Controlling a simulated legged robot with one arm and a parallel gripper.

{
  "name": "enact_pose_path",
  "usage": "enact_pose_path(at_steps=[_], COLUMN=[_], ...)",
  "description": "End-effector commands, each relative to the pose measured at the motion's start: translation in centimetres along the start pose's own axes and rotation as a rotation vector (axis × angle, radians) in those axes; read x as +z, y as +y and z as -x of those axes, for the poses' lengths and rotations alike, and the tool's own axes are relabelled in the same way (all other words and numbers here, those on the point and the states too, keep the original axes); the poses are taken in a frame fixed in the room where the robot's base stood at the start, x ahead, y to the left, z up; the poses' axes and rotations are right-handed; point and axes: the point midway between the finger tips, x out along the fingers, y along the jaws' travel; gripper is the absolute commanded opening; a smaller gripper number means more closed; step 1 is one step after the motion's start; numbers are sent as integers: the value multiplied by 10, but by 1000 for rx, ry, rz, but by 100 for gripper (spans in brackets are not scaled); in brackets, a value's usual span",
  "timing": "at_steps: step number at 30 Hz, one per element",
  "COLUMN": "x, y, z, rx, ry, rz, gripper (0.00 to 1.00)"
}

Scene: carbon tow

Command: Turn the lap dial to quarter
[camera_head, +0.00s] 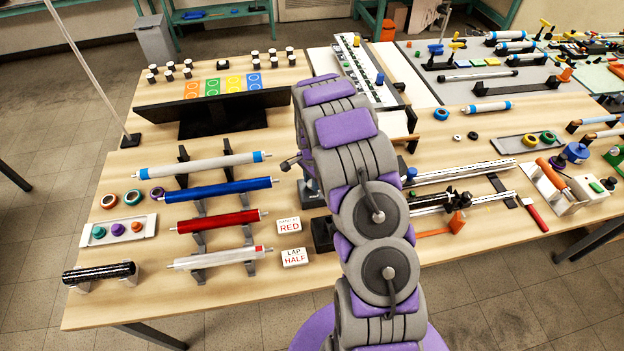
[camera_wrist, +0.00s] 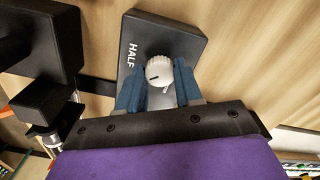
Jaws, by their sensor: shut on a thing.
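The lap dial shows in the wrist view as a white ribbed knob (camera_wrist: 159,71) on a dark base plate (camera_wrist: 181,33). The word HALF is printed on the plate, left of the knob. A short dark mark on the knob lies roughly sideways, its end toward the left. My gripper (camera_wrist: 159,84) has its blue fingers on both sides of the knob and is shut on it. A white card (camera_head: 294,257) reading LAP HALF lies on the table left of my arm.
A second card (camera_head: 289,226) reading RED lies behind it. Rollers on stands, blue (camera_head: 217,190) and red (camera_head: 217,221) among them, fill the table's left. Rails (camera_head: 462,172) lie right of my arm. In the wrist view, dark blocks (camera_wrist: 45,40) stand left of the plate.

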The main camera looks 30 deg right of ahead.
Motion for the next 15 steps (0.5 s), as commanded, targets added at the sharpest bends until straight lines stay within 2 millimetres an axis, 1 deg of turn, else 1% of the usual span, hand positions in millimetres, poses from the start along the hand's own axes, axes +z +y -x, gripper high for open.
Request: enact_pose_path(at_steps=[1, 5, 11, 15], x=[-1, -2, -2, -2], y=[-1, -1, -1, -2], z=[0, 0, 1, 1], rx=[-2, -3, -4, -4], ry=[2, 3, 4, 3], rz=[0, 0, 11, 49], gripper=[17, 5, 4, 4])
